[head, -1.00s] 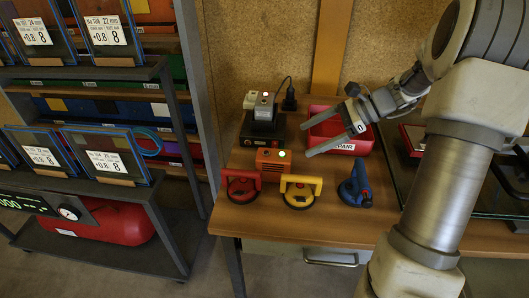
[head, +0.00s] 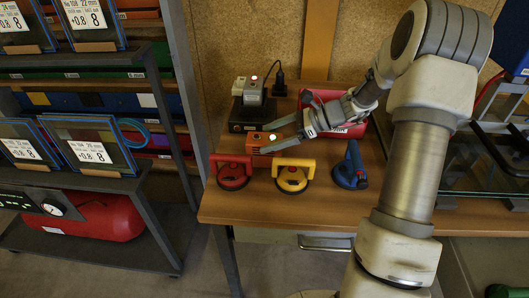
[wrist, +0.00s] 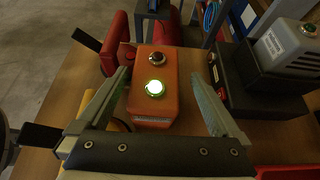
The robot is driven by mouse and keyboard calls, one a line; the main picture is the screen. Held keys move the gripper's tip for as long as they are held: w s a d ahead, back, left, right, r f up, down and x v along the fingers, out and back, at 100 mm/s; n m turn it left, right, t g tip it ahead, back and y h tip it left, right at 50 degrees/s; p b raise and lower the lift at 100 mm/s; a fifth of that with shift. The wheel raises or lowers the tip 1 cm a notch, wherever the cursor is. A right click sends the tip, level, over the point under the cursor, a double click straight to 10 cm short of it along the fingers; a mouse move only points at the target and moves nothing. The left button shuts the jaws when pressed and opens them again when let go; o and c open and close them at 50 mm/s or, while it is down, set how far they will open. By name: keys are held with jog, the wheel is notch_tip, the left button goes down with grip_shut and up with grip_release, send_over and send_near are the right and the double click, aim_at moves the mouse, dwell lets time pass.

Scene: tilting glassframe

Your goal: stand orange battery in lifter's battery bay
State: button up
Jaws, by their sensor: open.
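The orange battery (head: 262,141) stands on the wooden bench behind the red and yellow suction cups. In the wrist view the orange battery (wrist: 154,100) shows a lit green lamp and a dark red button on its top. My gripper (head: 266,139) is open, with one finger on each side of the battery. In the wrist view my gripper (wrist: 160,76) has both fingers spread, with a visible gap on the right. I cannot tell whether the left finger touches. I cannot make out the lifter's battery bay in these views.
A grey battery (head: 253,91) with a red lamp stands in a black charger (head: 247,117) just behind. A red bin (head: 350,131) is at the right. Red (head: 233,172), yellow (head: 293,175) and blue (head: 350,166) suction cups line the front. Shelving (head: 163,190) stands left.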

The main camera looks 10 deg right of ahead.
aim_at(255, 144)
jog(key=x, duration=0.1)
jog(key=b+x, duration=0.1)
jog(key=x, duration=0.2)
jog(key=shift+s+a+f+b, duration=0.25)
jog(key=shift+f+b, duration=0.1)
jog(key=shift+f, duration=0.05)
jog(key=shift+w+a+f, duration=0.15)
jog(key=shift+a, duration=0.2)
grip_shut()
